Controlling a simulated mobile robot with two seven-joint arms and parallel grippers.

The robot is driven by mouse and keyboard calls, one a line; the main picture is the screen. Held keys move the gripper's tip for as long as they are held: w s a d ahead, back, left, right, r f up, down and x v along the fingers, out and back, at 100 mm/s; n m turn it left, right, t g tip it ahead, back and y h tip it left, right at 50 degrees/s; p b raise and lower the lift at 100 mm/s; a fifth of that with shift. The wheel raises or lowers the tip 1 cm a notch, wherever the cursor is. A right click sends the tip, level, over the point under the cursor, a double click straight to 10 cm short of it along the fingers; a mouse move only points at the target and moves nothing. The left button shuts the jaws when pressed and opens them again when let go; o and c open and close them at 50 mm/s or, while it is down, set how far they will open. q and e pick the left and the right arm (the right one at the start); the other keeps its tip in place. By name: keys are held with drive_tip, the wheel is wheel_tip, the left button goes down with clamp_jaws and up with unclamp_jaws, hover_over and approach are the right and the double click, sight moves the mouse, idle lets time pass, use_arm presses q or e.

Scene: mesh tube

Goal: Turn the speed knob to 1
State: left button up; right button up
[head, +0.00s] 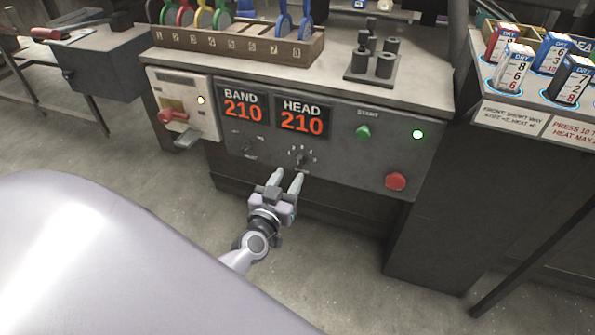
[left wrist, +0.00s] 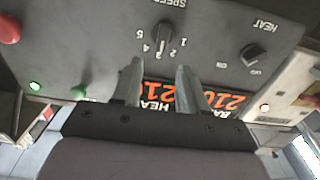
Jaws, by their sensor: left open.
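The speed knob (head: 303,161) is a small dark knob on the grey front panel, below the HEAD display. In the left wrist view the speed knob (left wrist: 163,34) shows upside down, under the SPEED label, with numbers 1 to 5 around it. Its pointer sits in the middle of the numbers, near 2 and 3; I cannot tell exactly which. My left gripper (head: 287,176) is open and empty in front of the panel, its fingers pointing at the knob area. In the left wrist view the gripper (left wrist: 157,66) has its fingertips apart, short of the knob and not touching it.
The heat knob (head: 249,149) sits left of the speed knob. A green start button (head: 363,132) and a red button (head: 396,181) are to the right. A white box with a red lever (head: 172,116) sticks out at the left. The floor before the panel is clear.

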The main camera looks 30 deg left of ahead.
sight(298, 159)
use_arm(q)
drive_tip(key=b+x, duration=0.1)
drive_tip(key=x, duration=0.5)
drive_tip(key=shift+s+a, duration=0.1)
drive_tip(key=shift+w+a, duration=0.15)
drive_tip(key=shift+w, duration=0.45)
use_arm(e)
drive_tip(key=shift+w+a, duration=0.35)
drive_tip(key=shift+a, duration=0.3)
use_arm(q)
drive_tip(key=c, duration=0.7)
drive_tip(key=shift+o, duration=0.2)
